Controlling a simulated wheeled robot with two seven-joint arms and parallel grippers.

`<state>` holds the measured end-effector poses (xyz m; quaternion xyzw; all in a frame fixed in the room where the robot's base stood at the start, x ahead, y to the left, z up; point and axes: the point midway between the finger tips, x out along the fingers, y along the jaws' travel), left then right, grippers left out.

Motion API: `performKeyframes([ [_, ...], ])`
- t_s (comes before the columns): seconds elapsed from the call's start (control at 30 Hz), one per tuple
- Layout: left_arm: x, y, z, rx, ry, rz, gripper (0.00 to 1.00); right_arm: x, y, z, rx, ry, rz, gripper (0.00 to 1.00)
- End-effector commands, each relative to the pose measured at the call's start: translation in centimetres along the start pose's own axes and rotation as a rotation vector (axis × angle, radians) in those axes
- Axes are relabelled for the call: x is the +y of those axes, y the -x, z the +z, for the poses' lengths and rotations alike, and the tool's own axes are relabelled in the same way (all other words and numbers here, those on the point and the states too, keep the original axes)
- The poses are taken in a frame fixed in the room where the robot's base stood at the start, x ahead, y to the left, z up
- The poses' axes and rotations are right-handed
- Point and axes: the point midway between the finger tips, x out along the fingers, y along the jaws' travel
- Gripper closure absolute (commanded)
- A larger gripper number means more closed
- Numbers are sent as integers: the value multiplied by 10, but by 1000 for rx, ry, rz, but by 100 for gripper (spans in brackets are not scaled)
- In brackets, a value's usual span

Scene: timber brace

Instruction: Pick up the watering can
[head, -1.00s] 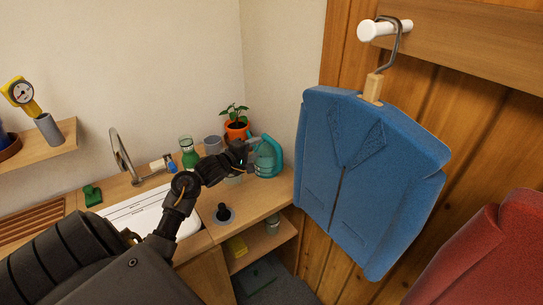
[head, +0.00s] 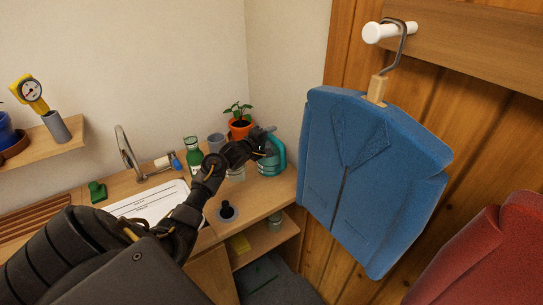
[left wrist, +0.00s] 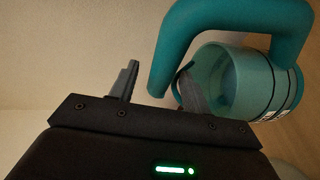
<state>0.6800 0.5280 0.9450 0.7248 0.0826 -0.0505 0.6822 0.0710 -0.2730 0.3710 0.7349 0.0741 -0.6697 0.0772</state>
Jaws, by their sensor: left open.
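The teal watering can (head: 274,160) stands upright on the wooden counter in the back corner, beside the potted plant. My left gripper (head: 264,143) is at the can's left side and hides part of it. In the left wrist view, the can's thick handle (left wrist: 235,16) arches over the top, and its lower end comes down between the two open fingers of my left gripper (left wrist: 158,72). The can's round body (left wrist: 232,82) lies just beyond the right finger. I cannot tell whether either finger touches the handle. My right gripper is not in view.
A potted plant (head: 240,130), a grey cup (head: 215,142) and a green bottle (head: 191,155) stand near the can. The sink (head: 140,203) is to the left. A blue jacket (head: 370,180) hangs at the right. A black-knobbed item (head: 227,211) sits near the counter's front.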

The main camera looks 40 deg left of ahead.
Motion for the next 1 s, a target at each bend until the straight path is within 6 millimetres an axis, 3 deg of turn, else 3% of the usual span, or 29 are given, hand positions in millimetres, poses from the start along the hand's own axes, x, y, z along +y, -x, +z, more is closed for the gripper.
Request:
performKeyframes([
  [0.3, 0, -6, -1, 2, -1, 1, 52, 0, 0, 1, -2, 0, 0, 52],
  [0.67, 0, -6, 0, 1, -1, 0, 99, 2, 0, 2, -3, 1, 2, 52],
  [1.0, 1, -6, 0, 1, -1, 3, 100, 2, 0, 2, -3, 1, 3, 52],
])
